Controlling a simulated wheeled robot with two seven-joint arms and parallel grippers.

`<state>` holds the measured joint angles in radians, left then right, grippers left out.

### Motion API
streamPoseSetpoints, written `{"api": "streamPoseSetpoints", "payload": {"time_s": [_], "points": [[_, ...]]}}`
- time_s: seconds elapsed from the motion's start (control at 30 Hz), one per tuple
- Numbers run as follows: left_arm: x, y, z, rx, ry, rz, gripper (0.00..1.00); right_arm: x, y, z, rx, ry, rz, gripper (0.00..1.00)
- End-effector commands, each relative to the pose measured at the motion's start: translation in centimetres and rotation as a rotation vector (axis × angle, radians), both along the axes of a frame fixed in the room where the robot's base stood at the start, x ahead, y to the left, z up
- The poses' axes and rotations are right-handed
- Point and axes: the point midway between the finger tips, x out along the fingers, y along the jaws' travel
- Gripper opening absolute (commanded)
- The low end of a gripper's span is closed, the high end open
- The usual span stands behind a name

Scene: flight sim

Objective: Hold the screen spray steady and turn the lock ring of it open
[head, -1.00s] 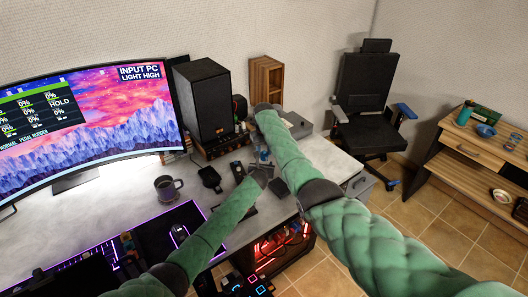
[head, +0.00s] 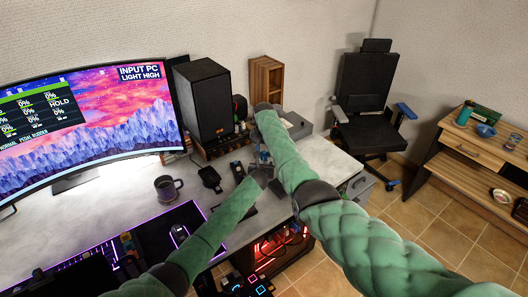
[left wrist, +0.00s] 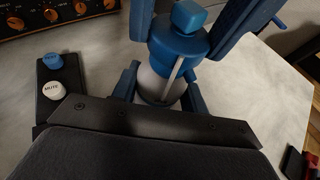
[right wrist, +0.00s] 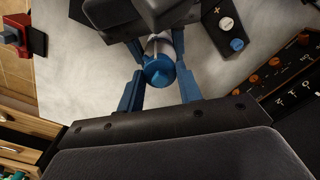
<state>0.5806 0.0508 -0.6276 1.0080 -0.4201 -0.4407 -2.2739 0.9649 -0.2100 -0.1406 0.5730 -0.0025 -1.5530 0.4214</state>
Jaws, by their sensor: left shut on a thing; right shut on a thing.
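The screen spray stands upright, with a white body (left wrist: 160,88) and a blue top with a small blue cap (left wrist: 188,16). In the left wrist view my left gripper (left wrist: 160,82) is shut low around the white body. My right gripper (right wrist: 160,72) is shut from the other side at the blue top, where the lock ring (left wrist: 180,45) sits; its blue fingers flank it in the left wrist view. The right wrist view shows the blue top (right wrist: 158,72) between these fingers. In the head view the spray is mostly hidden between both grippers.
A black box with blue and white knobs (left wrist: 58,75) lies beside the spray. An orange-knobbed audio unit (right wrist: 285,70) is behind it. A speaker (head: 205,100), mug (head: 167,187) and monitor (head: 80,130) stand on the grey desk (head: 120,200). The desk's right edge is close.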

Motion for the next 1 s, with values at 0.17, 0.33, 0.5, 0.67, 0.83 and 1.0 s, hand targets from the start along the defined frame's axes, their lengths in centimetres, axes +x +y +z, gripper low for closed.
{"api": "streamPoseSetpoints", "payload": {"time_s": [0.17, 0.33, 0.5, 0.67, 0.83, 1.0], "points": [[-0.1, 0.0, -0.1, 0.0, 0.001, 0.0, 0.17, 0.1, 0.0, 0.1, 0.0, -0.003, -0.005, 0.12], [-0.1, 0.0, -0.1, 0.0, 0.002, 0.0, 0.17, 0.1, 0.0, 0.2, 0.001, -0.002, -0.004, 0.12], [-0.1, 0.0, -0.1, 0.0, 0.002, 0.0, 0.17, 0.1, 0.0, 0.1, 0.001, -0.002, -0.004, 0.58], [-0.1, 0.0, -0.1, 0.0, 0.001, 0.0, 0.17, 0.0, 0.0, 0.1, 0.001, -0.001, -0.003, 0.58], [0.0, 0.0, -0.1, 0.0, 0.001, 0.0, 0.17, 0.0, 0.0, 0.3, 0.001, -0.001, -0.003, 0.58], [0.0, 0.0, -0.1, 0.0, 0.001, 0.0, 0.17, 0.1, 0.0, 2.0, 0.001, -0.003, -0.003, 0.58]]}}
